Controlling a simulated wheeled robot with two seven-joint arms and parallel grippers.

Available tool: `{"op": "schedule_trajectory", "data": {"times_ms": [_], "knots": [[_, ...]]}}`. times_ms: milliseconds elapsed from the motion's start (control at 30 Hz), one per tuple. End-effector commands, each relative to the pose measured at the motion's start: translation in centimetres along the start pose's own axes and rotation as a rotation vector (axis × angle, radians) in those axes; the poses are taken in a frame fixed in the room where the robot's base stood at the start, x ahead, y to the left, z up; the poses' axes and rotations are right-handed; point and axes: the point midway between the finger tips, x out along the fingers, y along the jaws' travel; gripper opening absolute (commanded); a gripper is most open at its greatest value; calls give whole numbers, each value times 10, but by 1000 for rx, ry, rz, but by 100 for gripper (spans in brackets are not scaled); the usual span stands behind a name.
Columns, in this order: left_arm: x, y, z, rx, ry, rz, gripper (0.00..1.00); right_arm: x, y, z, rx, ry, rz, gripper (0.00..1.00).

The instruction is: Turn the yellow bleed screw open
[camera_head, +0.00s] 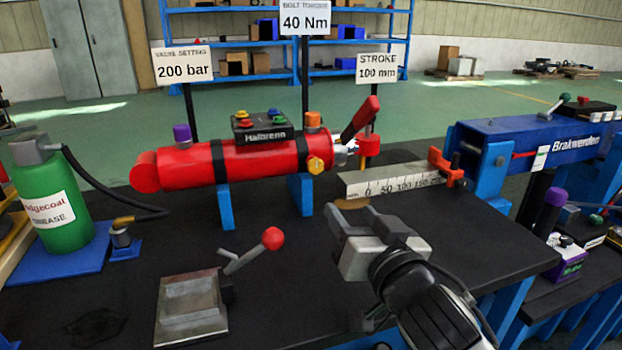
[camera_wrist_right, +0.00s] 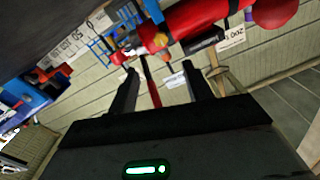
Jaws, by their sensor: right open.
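The yellow bleed screw (camera_head: 316,164) sits on the front right end of the red cylinder (camera_head: 200,165), which lies on blue supports on the black bench. My right gripper (camera_head: 365,215) is open and empty above the bench, to the right of and below the screw in the head view, apart from it. In the right wrist view the open fingers (camera_wrist_right: 160,73) point towards the end of the red cylinder (camera_wrist_right: 200,22), where a small yellow part (camera_wrist_right: 160,41) shows. My left gripper is not in view.
A ruler plate (camera_head: 385,186) stands beyond my right gripper. A clamp with a red-knobbed lever (camera_head: 272,238) is on the bench to the left. A green bottle (camera_head: 52,205) with a black hose stands far left.

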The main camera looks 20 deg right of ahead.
Motion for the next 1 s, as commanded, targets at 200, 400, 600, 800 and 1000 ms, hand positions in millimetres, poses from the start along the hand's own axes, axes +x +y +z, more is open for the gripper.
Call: {"op": "schedule_trajectory", "data": {"times_ms": [200, 400, 600, 800, 1000], "knots": [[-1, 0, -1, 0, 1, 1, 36, 25, 0, -2, 0, 5, 0, 50], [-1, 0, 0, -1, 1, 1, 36, 69, 0, -2, -1, 5, 1, 50], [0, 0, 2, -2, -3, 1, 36, 112, 0, -2, -1, 4, 0, 50], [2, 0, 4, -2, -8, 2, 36, 143, 0, -1, 0, 3, 0, 50], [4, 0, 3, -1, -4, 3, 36, 157, 0, -1, 1, 2, -1, 50]]}}
